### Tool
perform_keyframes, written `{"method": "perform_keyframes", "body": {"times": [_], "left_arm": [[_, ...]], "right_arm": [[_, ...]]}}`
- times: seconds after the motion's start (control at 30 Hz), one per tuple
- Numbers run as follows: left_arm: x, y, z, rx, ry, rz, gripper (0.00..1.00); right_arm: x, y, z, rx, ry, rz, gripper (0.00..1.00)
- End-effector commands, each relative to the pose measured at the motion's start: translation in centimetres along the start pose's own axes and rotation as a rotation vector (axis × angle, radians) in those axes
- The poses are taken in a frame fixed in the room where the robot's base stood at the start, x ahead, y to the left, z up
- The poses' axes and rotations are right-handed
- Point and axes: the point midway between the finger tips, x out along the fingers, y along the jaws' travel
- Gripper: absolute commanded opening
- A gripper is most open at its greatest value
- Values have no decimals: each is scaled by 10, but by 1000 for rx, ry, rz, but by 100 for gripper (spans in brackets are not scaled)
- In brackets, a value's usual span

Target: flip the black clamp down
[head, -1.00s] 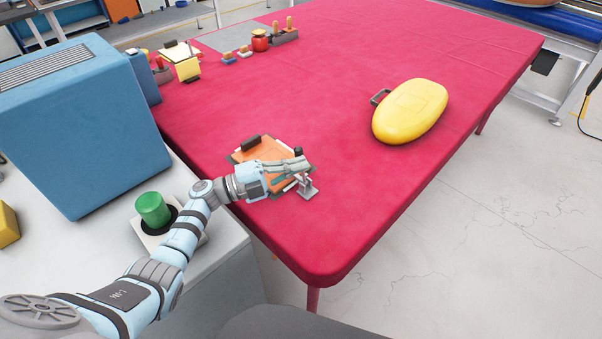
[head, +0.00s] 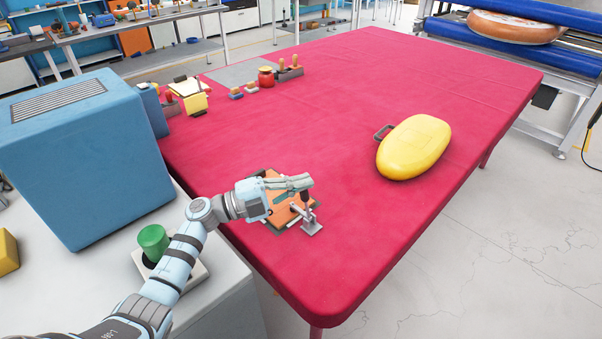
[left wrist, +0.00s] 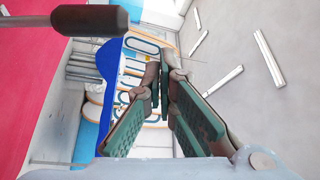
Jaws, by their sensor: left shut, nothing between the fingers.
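The black clamp shows in the head view as a dark handle (head: 305,195) standing up over a grey metal base (head: 312,228), at the near edge of the red table. It rises beside a small orange board (head: 284,208). My left gripper (head: 309,181) is shut and empty, with its fingertips level above the handle and seeming to overlap its top; I cannot tell whether they touch. In the left wrist view, the dark handle (left wrist: 85,18) lies across the upper left corner, apart from the closed green-padded fingers (left wrist: 165,62). My right gripper is not in view.
The red table (head: 370,85) has free room around the clamp. A blue box-shaped machine (head: 85,160) and a green button (head: 153,241) stand at left. Several small tools and blocks lie at the far left end of the table.

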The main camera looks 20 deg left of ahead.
Motion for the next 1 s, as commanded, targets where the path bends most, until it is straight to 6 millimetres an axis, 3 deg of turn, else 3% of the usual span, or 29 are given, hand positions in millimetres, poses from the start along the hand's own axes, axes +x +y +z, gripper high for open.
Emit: {"method": "perform_keyframes", "body": {"times": [0.1,0.23,0.77,0.87,1.0], "left_arm": [[3,-22,-6,4,1,0,0],[6,-37,-11,1,1,0,0],[6,-43,-12,-1,0,0,0],[8,-53,-15,-1,0,0,0],[13,-83,-24,-1,0,0,0]], "right_arm": [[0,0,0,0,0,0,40],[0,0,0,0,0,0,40],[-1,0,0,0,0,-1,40],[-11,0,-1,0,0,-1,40],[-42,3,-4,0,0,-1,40]]}}
